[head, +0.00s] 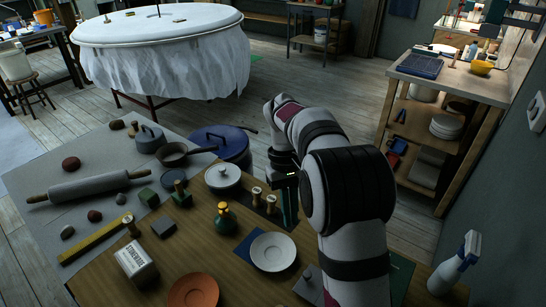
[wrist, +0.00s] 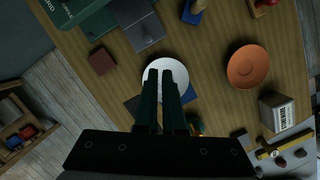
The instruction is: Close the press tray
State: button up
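I cannot make out a press tray for certain in either view. The white plate also shows in the head view (head: 272,252). My arm hides part of the table's right side.
An orange plate (wrist: 248,66) and a labelled white box (head: 136,262) lie on the table. A spray bottle (head: 456,265) stands at right, and a shelf unit (head: 420,120) behind.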

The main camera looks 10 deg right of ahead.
jog(key=shift+n+h, duration=0.3)
jog(key=shift+n, duration=0.4)
jog(key=w+f, duration=0.2)
jog(key=f, duration=0.1)
jog(key=w+f, duration=0.2)
jog(key=shift+w+d+f, duration=0.1)
jog(key=shift+d+f, duration=0.1)
jog(key=shift+d, duration=0.2)
grip_shut()
jog(key=x, duration=1)
jog(key=shift+s+r, duration=0.1)
jog(key=shift+s, duration=0.1)
jog(key=shift+s+d, duration=0.2)
jog(key=shift+s, duration=0.4)
jog(key=shift+s+d, duration=0.2)
jog(key=shift+s, duration=0.4)
jog(key=shift+s+d, duration=0.2)
jog(key=shift+s, duration=0.35)
jog(key=shift+s+d, duration=1.85)
jog(key=shift+s, duration=0.05)
